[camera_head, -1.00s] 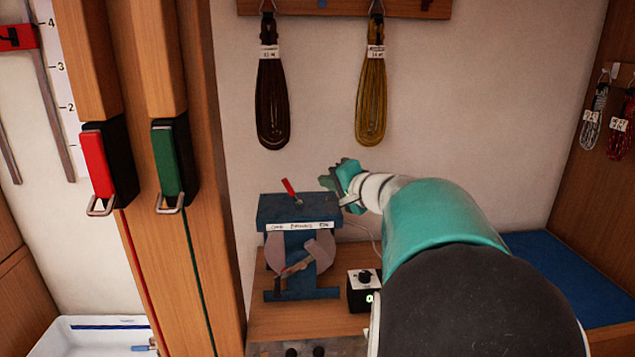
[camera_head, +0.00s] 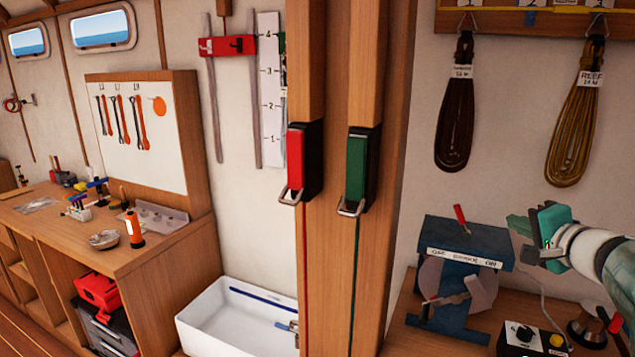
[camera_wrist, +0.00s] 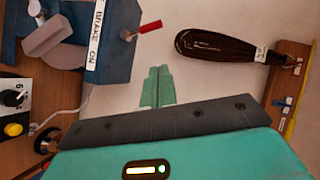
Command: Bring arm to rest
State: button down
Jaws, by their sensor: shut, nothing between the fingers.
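My gripper (camera_head: 530,238) is at the right of the head view, on my teal and white arm. It is just right of the blue brake machine (camera_head: 467,236) and below the hanging coils. Its fingers show pressed together in the wrist view (camera_wrist: 158,87), with nothing between them. In the wrist view the blue machine with its "BRAKE ON" label (camera_wrist: 97,40) and red lever (camera_wrist: 148,27) lies at upper left, apart from the fingers. Most of my arm is outside the head view.
A dark coil (camera_head: 456,110) and a yellow-brown coil (camera_head: 577,125) hang on the wall. A control box (camera_head: 520,337) stands on the bench below my gripper. Wooden posts carry a red handle (camera_head: 295,165) and a green handle (camera_head: 356,168). A white basin (camera_head: 215,320) and workbench are left.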

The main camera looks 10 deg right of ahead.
jog(key=s+a+f+n+g+y, duration=0.2)
jog(key=a+f+n+g, duration=0.15)
jog(key=a, duration=0.85)
jog(key=s+a+f+n+g+y, duration=0.2)
jog(key=a+f+n, duration=0.15)
jog(key=a, duration=0.75)
jog(key=s+a+f+n+g+h, duration=0.2)
jog(key=s+a+f+n, duration=0.1)
jog(key=s, duration=0.3)
jog(key=s+a+f+n+g+h, duration=0.1)
jog(key=s+a+f+n+g, duration=0.1)
jog(key=s+a+f+n, duration=0.2)
jog(key=s+a+f, duration=0.1)
jog(key=s+a, duration=0.1)
jog(key=s, duration=0.1)
jog(key=shift+a+n+h, duration=0.15)
jog(key=shift+n+h, duration=0.15)
jog(key=shift+h, duration=0.1)
jog(key=shift+g, duration=0.25)
